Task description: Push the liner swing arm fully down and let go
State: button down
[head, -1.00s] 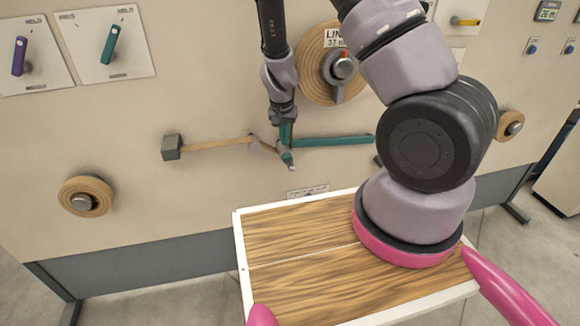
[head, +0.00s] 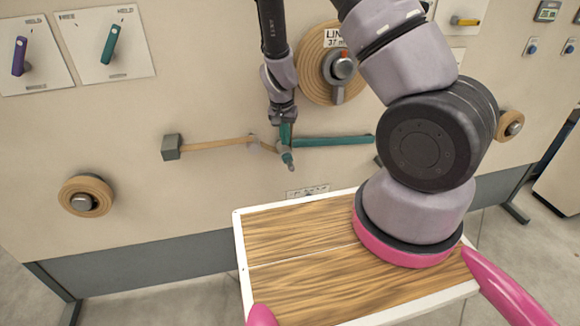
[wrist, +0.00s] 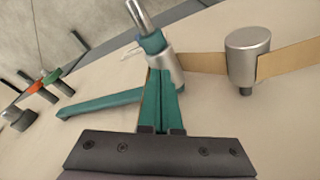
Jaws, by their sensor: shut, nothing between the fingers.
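The liner swing arm (head: 332,141) is a teal bar on the panel, lying nearly level in the head view. Its right end is by my arm, and its left end carries a peg or roller (head: 288,160). In the wrist view the teal bar (wrist: 100,102) runs to a metal roller with a teal collar (wrist: 152,42). My gripper (head: 286,138) points down at the bar's left end. Its teal fingers (wrist: 163,90) are shut with nothing between them, and their tips overlap the roller end. I cannot tell whether they touch it.
A tan liner strip (head: 215,146) runs from a grey block (head: 171,147) past a fixed metal roller (wrist: 247,55) towards the arm's end. A large tan reel (head: 318,50) with a "LIN" label is above. My wood-topped base is below. The panel around the lower left reel (head: 62,190) is clear.

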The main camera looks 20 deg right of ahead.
notch_tip(320, 180, down, 13)
dwell(2.3)
jog(key=shift+r, duration=0.15)
jog(key=shift+r, duration=7.5)
